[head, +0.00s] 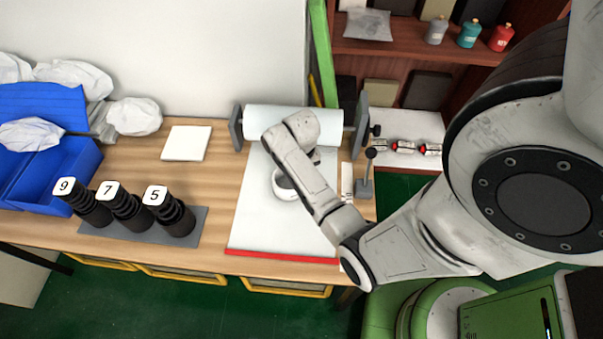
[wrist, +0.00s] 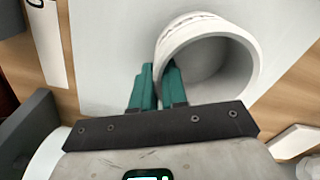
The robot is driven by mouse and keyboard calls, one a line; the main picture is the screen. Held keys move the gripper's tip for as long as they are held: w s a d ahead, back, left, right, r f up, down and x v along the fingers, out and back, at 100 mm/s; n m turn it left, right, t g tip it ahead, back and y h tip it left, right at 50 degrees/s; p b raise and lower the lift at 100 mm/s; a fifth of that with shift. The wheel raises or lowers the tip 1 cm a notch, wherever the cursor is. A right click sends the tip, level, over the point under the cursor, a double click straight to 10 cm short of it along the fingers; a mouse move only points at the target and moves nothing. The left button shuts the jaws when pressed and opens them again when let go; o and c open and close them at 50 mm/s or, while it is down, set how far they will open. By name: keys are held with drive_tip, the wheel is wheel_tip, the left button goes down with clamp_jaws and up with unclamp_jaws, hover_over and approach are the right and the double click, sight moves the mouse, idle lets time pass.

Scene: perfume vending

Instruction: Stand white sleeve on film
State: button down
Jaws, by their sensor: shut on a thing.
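The white sleeve (head: 283,194) is a short, wide ring over the white film (head: 262,222), partly covered by my arm in the head view. In the wrist view the sleeve (wrist: 203,75) shows its round opening toward the camera. My gripper (wrist: 158,82) has teal fingers shut on the sleeve's wall, one finger inside the opening and one outside. The head view hides the fingertips behind my arm. The film runs forward from a white roll to a red edge strip. I cannot tell whether the sleeve touches the film.
The film roll (head: 262,122) sits between grey end brackets at the back. Black cylinders tagged 9, 7 and 5 (head: 168,213) stand on a grey mat at left. A black-knobbed post (head: 366,183) stands right.

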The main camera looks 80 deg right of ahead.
drive_tip(key=c, duration=1.6)
unclamp_jaws()
drive_tip(key=shift+f, duration=0.15)
drive_tip(key=o, duration=0.4)
drive_tip(key=shift+o, duration=0.2)
wheel_tip(320, 180, up, 12)
drive_tip(key=s+a+f+n+t, duration=0.1)
drive_tip(key=s+a+n, duration=0.2)
drive_tip(key=a+n, duration=0.7)
drive_tip(key=a, duration=1.3)
drive_tip(key=shift+a, duration=0.25)
